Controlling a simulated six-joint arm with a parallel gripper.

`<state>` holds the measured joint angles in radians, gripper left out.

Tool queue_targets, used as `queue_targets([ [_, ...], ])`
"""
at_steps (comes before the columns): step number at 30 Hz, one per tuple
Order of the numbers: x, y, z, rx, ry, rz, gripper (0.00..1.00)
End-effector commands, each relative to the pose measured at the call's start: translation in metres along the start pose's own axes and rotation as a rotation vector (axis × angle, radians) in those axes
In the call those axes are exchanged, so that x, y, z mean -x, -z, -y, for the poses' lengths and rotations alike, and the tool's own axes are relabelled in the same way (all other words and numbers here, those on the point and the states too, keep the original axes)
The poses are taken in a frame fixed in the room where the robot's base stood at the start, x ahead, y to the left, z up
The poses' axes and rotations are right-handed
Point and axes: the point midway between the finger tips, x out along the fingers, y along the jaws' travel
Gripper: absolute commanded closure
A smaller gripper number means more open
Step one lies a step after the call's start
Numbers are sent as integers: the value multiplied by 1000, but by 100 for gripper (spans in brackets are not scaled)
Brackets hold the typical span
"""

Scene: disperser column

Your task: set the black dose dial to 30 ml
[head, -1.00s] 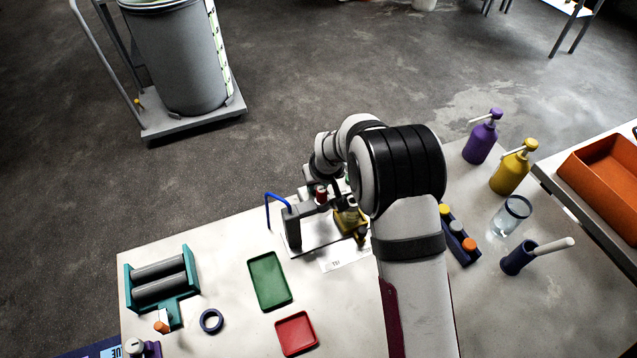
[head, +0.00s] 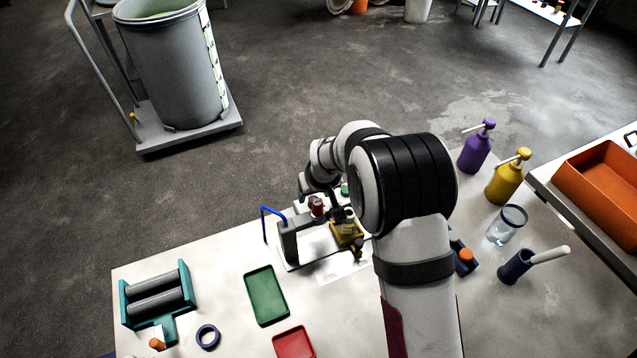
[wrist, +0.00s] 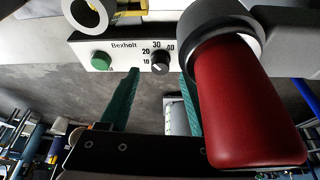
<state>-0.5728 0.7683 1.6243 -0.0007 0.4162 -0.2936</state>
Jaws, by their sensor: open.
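The black dose dial (wrist: 160,62) sits on the white front panel (wrist: 125,53) marked Bexholt in the wrist view. The numbers 10, 20, 30 and 40 arc around it, with 30 above it. A pale mark shows on the dial, too small to read exactly. My gripper (wrist: 159,74) is open, its two teal fingers either side of the dial in the picture. I cannot tell whether they reach around it or stop short in front. In the head view, the disperser (head: 288,242) is partly hidden by my arm, and the dial does not show.
A large red handle (wrist: 245,100) fills the wrist view's right side, close to my right finger. A green button (wrist: 101,60) is left of the dial. In the head view, a green tray (head: 266,295) and red tray (head: 294,343) lie in front of the disperser.

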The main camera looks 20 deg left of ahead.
Motion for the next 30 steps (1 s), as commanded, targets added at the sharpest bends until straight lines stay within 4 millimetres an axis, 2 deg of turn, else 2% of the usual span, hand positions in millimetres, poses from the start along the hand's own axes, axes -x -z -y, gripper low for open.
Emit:
queue_targets([
  [9,94,1,0,-1,-1,-4,36],
  [13,120,0,0,-2,0,-2,36],
  [18,132,0,0,-2,0,1,36],
  [26,131,2,0,1,0,5,36],
  [30,122,30,-2,36,3,115,36],
])
